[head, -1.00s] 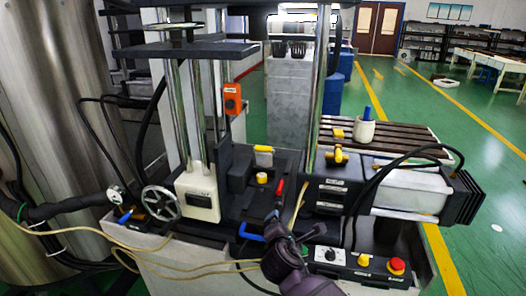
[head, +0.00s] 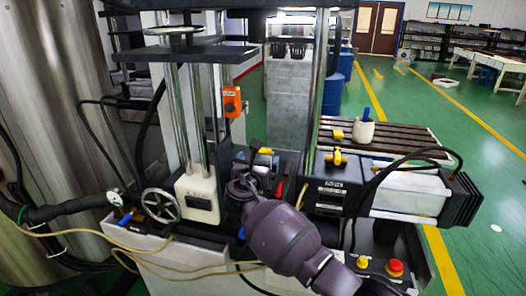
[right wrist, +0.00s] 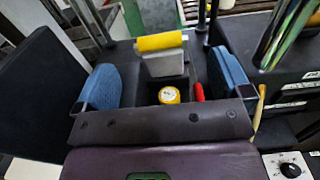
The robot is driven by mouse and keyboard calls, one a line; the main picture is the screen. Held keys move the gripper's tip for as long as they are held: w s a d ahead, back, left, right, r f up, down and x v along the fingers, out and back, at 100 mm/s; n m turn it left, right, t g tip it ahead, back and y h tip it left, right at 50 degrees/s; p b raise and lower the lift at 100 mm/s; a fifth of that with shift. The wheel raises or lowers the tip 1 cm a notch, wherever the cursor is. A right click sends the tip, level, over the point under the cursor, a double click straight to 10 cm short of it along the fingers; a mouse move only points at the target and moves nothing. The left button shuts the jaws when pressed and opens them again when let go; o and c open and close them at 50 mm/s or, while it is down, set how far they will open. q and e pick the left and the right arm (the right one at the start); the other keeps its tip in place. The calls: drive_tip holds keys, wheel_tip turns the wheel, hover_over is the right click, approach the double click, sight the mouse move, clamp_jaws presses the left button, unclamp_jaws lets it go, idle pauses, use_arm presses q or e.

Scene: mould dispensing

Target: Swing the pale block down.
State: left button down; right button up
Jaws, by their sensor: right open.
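The pale block (right wrist: 166,64) has a yellow bar (right wrist: 160,42) along its top and stands upright in the right wrist view. In the head view my right gripper hides most of it, and its yellow top (head: 265,151) shows. My right gripper (head: 257,161) reaches into the press from the front. Its two blue-padded fingers are wide apart, one on each side of the block in the right wrist view. I see no contact with the block. My left gripper is not in view.
Metal columns (head: 184,120) rise at the left. A red button (head: 395,267) is at the front right.

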sight(262, 153)
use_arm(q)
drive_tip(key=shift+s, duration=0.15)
use_arm(e)
drive_tip(key=shift+x, duration=3)
drive_tip(key=c, duration=1.3)
drive_tip(key=shift+s+a+f+t+b, duration=0.1)
drive_tip(key=shift+s+f+t+b, duration=0.15)
drive_tip(key=shift+b, duration=0.55)
drive_tip(key=shift+s+t+b, duration=0.1)
drive_tip(key=shift+t+b, duration=0.15)
drive_tip(key=shift+b, duration=0.1)
drive_tip(key=shift+s, duration=0.1)
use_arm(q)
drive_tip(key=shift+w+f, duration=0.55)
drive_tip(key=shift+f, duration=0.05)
use_arm(e)
drive_tip(key=o, duration=1.3)
drive_tip(key=shift+s+a, duration=0.1)
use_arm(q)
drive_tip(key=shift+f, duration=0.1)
use_arm(e)
drive_tip(key=v, duration=1)
drive_tip(key=shift+s+f, duration=0.15)
drive_tip(key=shift+s, duration=0.1)
